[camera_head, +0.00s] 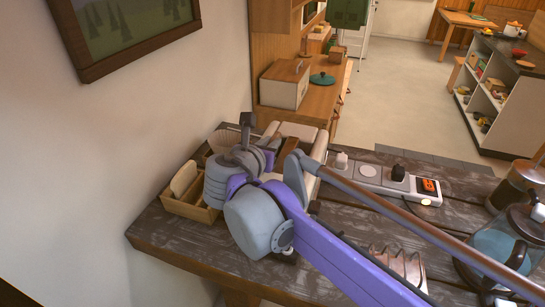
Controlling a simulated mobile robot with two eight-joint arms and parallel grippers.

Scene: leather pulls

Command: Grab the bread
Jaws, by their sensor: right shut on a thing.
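My right gripper (247,127) is at the back left of the dark wooden table (153,230), near the wall. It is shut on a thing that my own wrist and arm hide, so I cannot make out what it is. A pale, rounded piece that looks like bread (183,178) stands in a small wooden box (189,209) at the table's left edge, just left of my wrist. A cream appliance, perhaps a toaster (298,131), stands just right of the gripper, partly covered by my arm. My left gripper is not in view.
A power strip (370,173) with plugs lies right of the appliance. A ribbed metal piece (400,268) lies near the front. A glass pot (497,247) and a jar (517,183) stand at the right. A picture frame (140,42) hangs on the left wall.

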